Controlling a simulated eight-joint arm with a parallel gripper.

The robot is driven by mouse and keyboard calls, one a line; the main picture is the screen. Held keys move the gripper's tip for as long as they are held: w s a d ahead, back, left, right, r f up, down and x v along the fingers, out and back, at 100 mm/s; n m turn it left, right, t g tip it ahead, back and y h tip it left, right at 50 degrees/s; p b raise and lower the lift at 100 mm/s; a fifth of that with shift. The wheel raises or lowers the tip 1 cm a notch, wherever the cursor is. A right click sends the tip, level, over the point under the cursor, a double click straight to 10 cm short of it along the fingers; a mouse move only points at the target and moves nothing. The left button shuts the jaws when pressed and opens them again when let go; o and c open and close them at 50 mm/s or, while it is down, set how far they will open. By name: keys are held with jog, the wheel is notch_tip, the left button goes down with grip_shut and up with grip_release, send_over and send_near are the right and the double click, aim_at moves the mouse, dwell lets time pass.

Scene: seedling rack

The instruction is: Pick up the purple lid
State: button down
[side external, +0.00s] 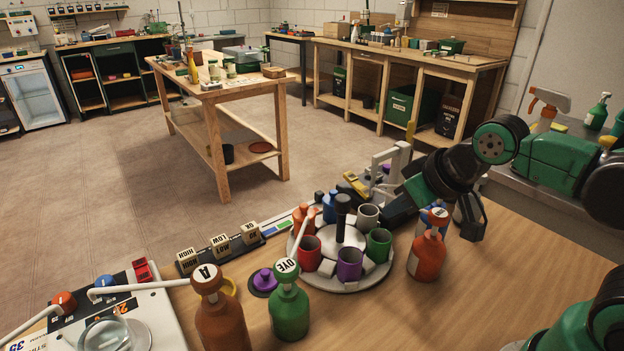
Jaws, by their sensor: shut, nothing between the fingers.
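The purple lid (264,280), with a small knob on top, sits on a dark round pad on the wooden table, left of a round white carousel (345,284). A purple cup (349,265) stands at the carousel's front, among red, green and grey cups. My gripper (392,212) is at the back right of the carousel, well apart from the lid. It is shut with nothing in it. Its fingertips are hard to make out among the cups and the fixtures behind.
A green bottle (289,308) and a brown bottle (220,318) stand close in front of the lid. An orange bottle (427,254) stands right of the carousel. Labelled blocks (220,246) line the table's back edge. A dark post rises from the carousel. Bare table lies at front right.

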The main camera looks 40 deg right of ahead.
dwell(0.3)
jog(key=shift+c, duration=0.5)
grip_release()
jog(key=w+a+r+m+g, duration=0.4)
jog(key=w+a+r, duration=0.25)
jog(key=r, duration=0.25)
jog(key=m+g, duration=0.3)
jog(key=m, duration=0.2)
send_over(265, 272)
notch_tip(265, 272, down, 4)
notch_tip(265, 272, down, 13)
jog(key=shift+r, duration=0.1)
jog(key=shift+f, duration=2.9)
